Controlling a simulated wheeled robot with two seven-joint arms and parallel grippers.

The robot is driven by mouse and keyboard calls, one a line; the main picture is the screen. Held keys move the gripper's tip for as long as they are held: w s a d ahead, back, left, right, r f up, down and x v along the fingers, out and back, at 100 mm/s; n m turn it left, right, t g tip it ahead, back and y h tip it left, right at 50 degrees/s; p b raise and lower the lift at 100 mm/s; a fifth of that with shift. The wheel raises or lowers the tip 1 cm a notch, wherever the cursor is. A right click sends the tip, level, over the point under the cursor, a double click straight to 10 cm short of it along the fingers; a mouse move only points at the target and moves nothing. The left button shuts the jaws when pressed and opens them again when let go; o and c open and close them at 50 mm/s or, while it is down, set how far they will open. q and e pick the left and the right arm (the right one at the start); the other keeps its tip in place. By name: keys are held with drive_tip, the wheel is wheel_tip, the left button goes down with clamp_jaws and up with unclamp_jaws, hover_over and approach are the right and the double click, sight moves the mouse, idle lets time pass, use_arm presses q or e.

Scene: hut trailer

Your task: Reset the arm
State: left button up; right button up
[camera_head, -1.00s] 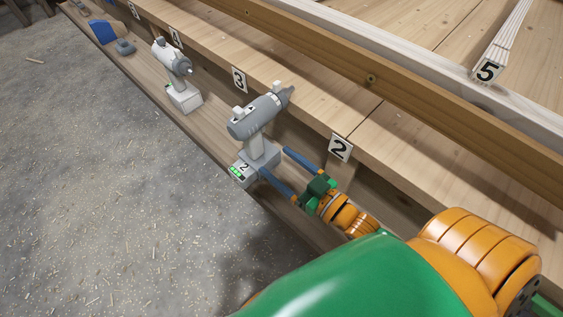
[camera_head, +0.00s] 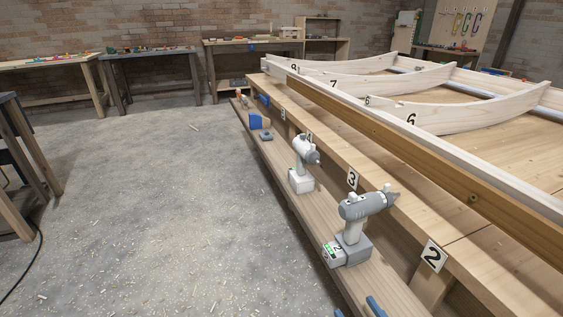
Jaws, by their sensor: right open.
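My right gripper (camera_head: 358,310) shows only as two blue fingertips at the bottom edge of the head view. The fingers are apart, with nothing seen between them. The rest of my right arm is out of the frame. A grey drill (camera_head: 354,222) stands upright on the low wooden shelf (camera_head: 308,216), just beyond the fingertips and apart from them. Its battery base carries a 2 and green lights. My left gripper is not in the frame.
A second, whiter drill (camera_head: 305,160) stands farther along the shelf, with blue items (camera_head: 257,121) beyond it. The wooden trailer frame (camera_head: 440,170) with numbered tags fills the right. Workbenches (camera_head: 150,58) line the brick wall. The floor (camera_head: 160,190) at the left is open, with scattered shavings.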

wheel_tip(320, 180, down, 7)
drive_tip(key=s+m+g+h, duration=0.1)
drive_tip(key=s+g+h, duration=0.1)
drive_tip(key=g+h, duration=0.3)
drive_tip(key=s+d+f+m+g, duration=0.1)
drive_tip(key=s+d+f+g, duration=0.15)
drive_tip(key=s+g, duration=0.7)
wheel_tip(320, 180, down, 15)
drive_tip(key=s, duration=0.2)
drive_tip(key=s+d+f+h, duration=0.1)
drive_tip(key=s+d+f, duration=0.2)
drive_tip(key=s+f, duration=0.8)
use_arm(q)
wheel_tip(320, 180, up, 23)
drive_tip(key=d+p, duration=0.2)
drive_tip(key=p, duration=2.1)
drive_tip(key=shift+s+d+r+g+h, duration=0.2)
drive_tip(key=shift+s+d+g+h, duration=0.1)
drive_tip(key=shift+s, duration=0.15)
use_arm(e)
wheel_tip(320, 180, up, 22)
drive_tip(key=s+a+g, duration=0.1)
drive_tip(key=s, duration=0.1)
drive_tip(key=shift+s+a, duration=0.2)
drive_tip(key=shift+a, duration=0.15)
